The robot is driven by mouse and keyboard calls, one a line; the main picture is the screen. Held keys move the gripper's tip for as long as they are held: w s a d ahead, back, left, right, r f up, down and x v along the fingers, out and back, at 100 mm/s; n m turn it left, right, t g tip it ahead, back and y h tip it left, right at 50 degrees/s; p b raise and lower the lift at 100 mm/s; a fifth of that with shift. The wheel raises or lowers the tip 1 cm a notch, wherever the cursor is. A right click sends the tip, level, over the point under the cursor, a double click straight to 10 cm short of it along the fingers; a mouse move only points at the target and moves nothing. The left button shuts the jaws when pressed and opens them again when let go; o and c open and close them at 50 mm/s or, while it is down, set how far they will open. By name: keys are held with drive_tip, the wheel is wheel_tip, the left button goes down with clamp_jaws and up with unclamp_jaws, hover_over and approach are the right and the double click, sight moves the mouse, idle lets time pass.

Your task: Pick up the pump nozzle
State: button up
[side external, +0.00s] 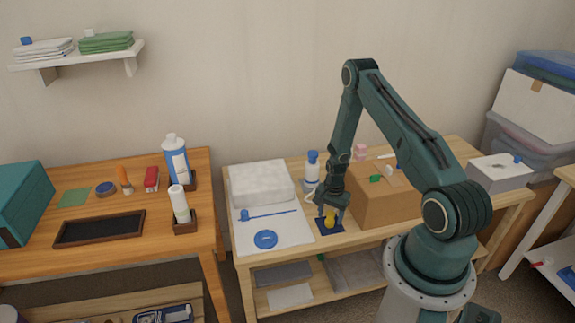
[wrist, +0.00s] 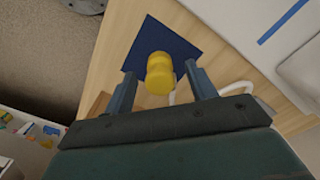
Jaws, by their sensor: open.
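A blue pump nozzle with a long thin tube (side external: 265,214) appears to lie on the white sheet, left of my gripper. A blue strip (wrist: 283,22) at the upper right of the wrist view looks like part of its tube. My gripper (side external: 331,212) is open and low over a dark blue square (side external: 325,229). A rounded yellow piece (side external: 330,219) stands on that square. In the wrist view the yellow piece (wrist: 160,73) sits between my two open fingers (wrist: 160,80), with gaps on both sides.
A blue-topped bottle (side external: 312,170) stands behind my gripper. A cardboard box (side external: 375,206) stands close on the right. The bench's front edge is near.

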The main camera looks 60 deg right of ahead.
sight(330, 213)
drive_tip(key=shift+f, duration=1)
drive_tip(key=c, duration=1.1)
drive_tip(key=shift+r, duration=0.15)
wheel_tip(330, 213, up, 20)
drive_tip(key=shift+w+a, duration=0.1)
idle(0.5)
